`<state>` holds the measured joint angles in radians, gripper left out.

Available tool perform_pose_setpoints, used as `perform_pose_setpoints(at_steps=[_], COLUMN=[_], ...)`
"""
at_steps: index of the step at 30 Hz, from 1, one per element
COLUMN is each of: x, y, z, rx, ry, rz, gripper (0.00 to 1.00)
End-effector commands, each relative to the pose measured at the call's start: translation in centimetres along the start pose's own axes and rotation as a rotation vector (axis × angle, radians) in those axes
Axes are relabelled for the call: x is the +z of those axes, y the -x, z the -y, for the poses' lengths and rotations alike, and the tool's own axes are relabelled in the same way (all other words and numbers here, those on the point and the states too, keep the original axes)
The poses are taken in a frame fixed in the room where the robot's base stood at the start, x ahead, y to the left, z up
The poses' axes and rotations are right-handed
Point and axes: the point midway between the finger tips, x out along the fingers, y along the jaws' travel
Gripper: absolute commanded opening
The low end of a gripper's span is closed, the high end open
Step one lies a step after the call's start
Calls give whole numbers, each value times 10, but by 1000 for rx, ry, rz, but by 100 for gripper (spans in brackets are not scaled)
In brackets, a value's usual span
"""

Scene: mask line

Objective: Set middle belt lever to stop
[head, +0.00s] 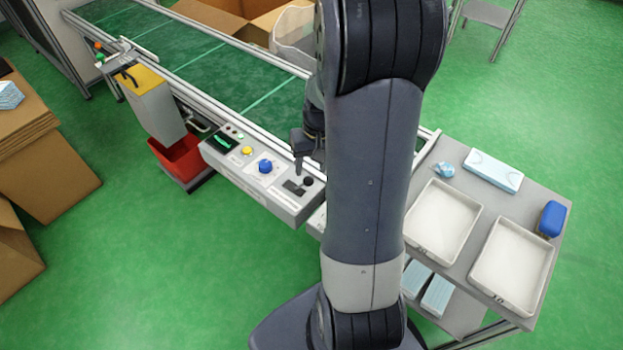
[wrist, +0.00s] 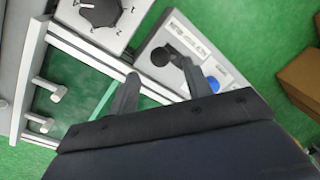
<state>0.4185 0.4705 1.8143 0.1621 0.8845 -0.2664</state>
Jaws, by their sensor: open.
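The belt lever has a black ball knob (head: 308,182) beside a dark slot at the right end of the grey control box (head: 247,188). In the wrist view the knob (wrist: 160,57) appears between the fingertips, beyond them. My gripper (head: 299,168) is just above and behind the lever in the head view, partly hidden by my arm. In the wrist view my gripper (wrist: 160,70) is open, and the right fingertip overlaps the slot area. I cannot tell whether a finger touches the lever.
A black dial (wrist: 98,12) is close in the wrist view. The green conveyor (head: 200,60) runs behind. A side table (head: 455,150) with white trays is right.

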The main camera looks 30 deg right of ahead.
Motion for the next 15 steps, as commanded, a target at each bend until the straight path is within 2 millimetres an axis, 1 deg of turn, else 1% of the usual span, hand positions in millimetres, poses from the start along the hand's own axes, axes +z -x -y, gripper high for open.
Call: perform_pose_setpoints(at_steps=[1, 6, 10, 15], x=[1, 1, 0, 0], y=[-13, -42, -56, -64], z=[0, 0, 0, 0], rx=[-1, -1, 0, 0], ry=[0, 0, 1, 1], rz=[5, 4, 2, 0], gripper=[47, 47, 47, 47])
